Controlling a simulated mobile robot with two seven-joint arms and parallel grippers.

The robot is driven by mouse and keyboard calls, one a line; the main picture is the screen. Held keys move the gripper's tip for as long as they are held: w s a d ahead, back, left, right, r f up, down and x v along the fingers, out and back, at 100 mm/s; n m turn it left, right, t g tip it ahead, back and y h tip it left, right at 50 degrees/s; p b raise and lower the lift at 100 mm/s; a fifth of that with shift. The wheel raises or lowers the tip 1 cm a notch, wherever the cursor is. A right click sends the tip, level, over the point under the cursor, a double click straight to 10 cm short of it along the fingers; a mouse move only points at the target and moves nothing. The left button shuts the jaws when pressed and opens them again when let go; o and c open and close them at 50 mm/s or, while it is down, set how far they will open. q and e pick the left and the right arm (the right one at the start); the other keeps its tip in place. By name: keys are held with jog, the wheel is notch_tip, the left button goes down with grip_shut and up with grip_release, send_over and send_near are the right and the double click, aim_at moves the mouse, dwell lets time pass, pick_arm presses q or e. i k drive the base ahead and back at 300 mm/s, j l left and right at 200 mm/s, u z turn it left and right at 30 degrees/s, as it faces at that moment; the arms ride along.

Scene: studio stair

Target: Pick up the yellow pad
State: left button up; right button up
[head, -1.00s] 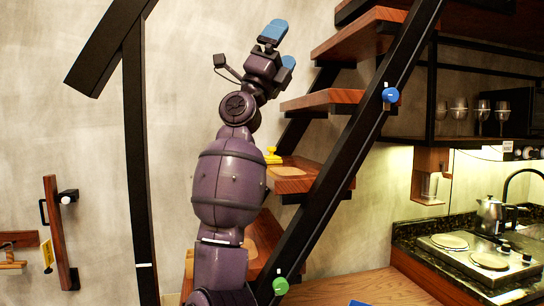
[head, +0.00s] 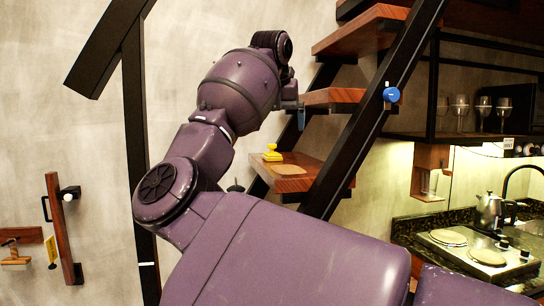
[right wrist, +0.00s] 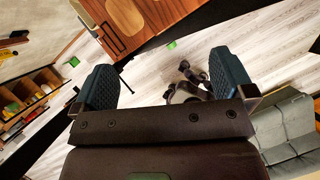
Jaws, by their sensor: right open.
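The yellow pad (head: 272,153), a small yellow block with a knob-like grip on top, sits on a wooden stair tread (head: 312,172) in the head view. It is near the tread's left end, beside a flat tan patch. My right gripper (head: 299,112) is small and partly hidden by its own arm, above and right of the pad and apart from it. In the right wrist view my right gripper (right wrist: 165,80) has its two blue fingers wide apart with nothing held between them. The pad cannot be made out there. My left gripper is not in view.
A black sloping stair beam (head: 350,143) with a blue knob (head: 391,95) runs right of the pad. Another tread (head: 334,97) lies above it. A counter with a hob (head: 470,250) stands at right. The right wrist view shows pale floor and a grey sofa (right wrist: 288,125).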

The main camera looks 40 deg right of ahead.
aim_at(271, 155)
jog(key=i+l, duration=0.75)
jog(key=l, duration=0.2)
